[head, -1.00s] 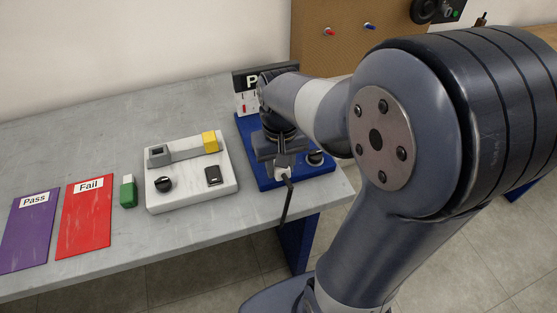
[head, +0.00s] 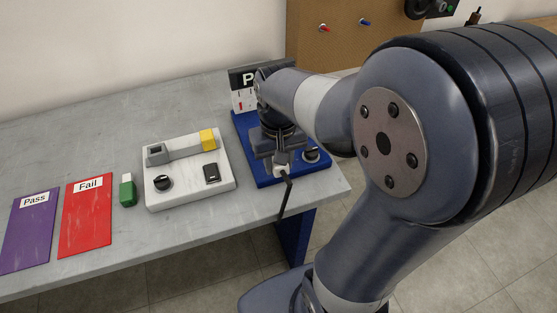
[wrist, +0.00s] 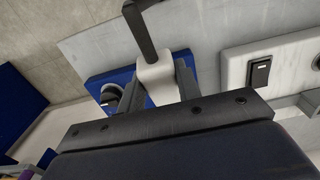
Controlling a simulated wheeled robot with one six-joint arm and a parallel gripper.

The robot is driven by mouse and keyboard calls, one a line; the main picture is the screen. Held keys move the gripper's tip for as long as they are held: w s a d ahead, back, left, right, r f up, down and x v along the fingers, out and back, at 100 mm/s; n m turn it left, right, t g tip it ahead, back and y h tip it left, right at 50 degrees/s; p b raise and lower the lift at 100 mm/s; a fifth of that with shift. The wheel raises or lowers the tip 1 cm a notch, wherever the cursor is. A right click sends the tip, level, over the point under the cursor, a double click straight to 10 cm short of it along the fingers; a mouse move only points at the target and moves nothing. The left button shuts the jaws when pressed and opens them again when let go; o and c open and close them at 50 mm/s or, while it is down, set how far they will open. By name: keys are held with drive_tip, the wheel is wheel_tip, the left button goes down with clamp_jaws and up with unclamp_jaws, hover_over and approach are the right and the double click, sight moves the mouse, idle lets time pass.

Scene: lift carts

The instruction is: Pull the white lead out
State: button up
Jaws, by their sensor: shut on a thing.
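The white lead (head: 282,169) has a white plug body and a dark cable that hangs over the table's front edge. My gripper (head: 273,160) is shut on the plug body, above the blue base (head: 323,174). In the wrist view the white plug (wrist: 157,80) sits between the two dark fingers of my gripper (wrist: 163,82), with the black cable (wrist: 143,30) running up from it. The end of the plug away from the cable is hidden by my gripper, so I cannot tell whether it is still in a socket.
A white test unit (head: 192,191) with a black knob, a black switch and a yellow block stands left of the blue base. A green stick (head: 127,191), a red Fail mat (head: 86,222) and a purple Pass mat (head: 27,236) lie farther left. A sign stands behind.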

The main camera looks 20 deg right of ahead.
drive_tip(key=shift+r+p, duration=2)
drive_tip(key=shift+r, duration=0.45)
